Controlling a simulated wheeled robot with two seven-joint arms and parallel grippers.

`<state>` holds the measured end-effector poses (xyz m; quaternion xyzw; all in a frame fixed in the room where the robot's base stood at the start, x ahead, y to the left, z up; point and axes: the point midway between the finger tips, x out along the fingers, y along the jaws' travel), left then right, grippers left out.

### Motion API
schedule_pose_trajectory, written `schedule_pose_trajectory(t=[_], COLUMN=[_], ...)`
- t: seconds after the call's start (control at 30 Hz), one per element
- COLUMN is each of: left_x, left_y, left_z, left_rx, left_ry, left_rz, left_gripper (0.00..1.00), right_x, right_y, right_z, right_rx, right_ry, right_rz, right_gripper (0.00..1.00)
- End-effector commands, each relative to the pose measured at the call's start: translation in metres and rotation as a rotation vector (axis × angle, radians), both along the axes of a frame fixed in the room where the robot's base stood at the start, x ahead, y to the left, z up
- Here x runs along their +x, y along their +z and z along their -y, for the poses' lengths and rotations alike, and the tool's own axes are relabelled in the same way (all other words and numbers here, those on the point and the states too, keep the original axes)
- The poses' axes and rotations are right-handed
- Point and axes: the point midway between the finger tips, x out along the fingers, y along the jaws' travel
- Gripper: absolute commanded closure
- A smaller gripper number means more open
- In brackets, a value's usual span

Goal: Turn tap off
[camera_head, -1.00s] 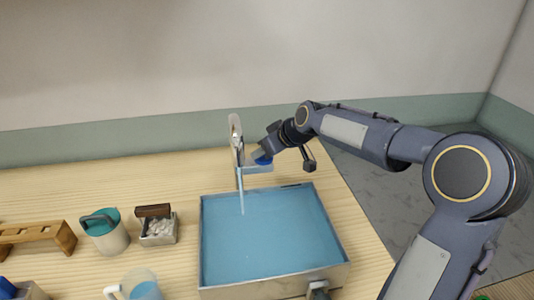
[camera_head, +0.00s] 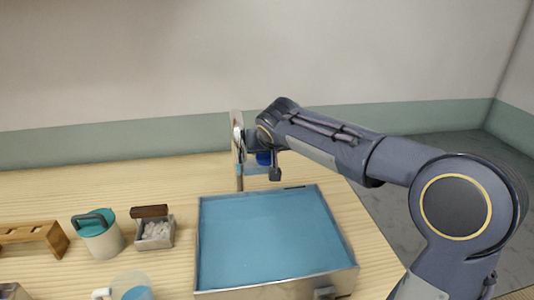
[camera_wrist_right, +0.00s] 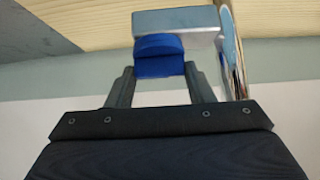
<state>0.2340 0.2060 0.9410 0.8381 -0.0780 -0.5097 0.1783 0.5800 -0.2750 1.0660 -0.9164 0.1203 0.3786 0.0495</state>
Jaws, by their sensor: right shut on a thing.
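The tap (camera_head: 238,140) stands at the back edge of the blue basin (camera_head: 275,235) in the head view, a shiny curved spout on a post. No water stream shows below it. Its blue handle (camera_head: 263,158) is partly hidden behind my right wrist. In the right wrist view the blue handle (camera_wrist_right: 158,57) sits on a pale grey block (camera_wrist_right: 178,22), with the shiny spout (camera_wrist_right: 233,50) to the right. My right gripper (camera_wrist_right: 158,72) is shut on the blue handle, one finger on each side. My left gripper is not in view.
A teal-lidded container (camera_head: 98,235), a small box of white pieces (camera_head: 155,234), a wooden rack (camera_head: 35,238) and a clear jug (camera_head: 133,287) stand left of the basin. The wooden table (camera_head: 100,190) is clear behind them.

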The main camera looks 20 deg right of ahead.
Motion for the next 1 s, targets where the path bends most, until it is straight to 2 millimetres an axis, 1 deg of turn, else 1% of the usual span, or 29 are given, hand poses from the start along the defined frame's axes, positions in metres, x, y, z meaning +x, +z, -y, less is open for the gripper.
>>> schedule_pose_trajectory(t=[0.4, 0.43, 0.6, 0.87, 1.0], left_x=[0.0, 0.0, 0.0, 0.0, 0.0], left_y=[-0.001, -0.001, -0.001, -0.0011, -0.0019], left_z=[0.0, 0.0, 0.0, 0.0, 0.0], left_rx=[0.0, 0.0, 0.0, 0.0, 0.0], left_ry=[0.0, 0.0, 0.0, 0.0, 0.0], left_rz=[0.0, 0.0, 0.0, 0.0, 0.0], left_gripper=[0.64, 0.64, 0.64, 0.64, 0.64], right_x=[-0.0001, -0.0001, -0.0001, -0.0005, -0.008], right_y=[-0.0003, -0.0003, -0.0004, 0.0001, 0.0085], right_z=[-0.0001, -0.0001, -0.0002, -0.0004, -0.0029], right_rx=[0.003, 0.003, 0.002, 0.001, 0.001], right_ry=[-0.01, -0.01, -0.008, -0.008, -0.007], right_rz=[-0.001, -0.001, -0.002, -0.002, 0.0], right_gripper=[0.75, 0.51, 0.3, 0.3, 0.3])
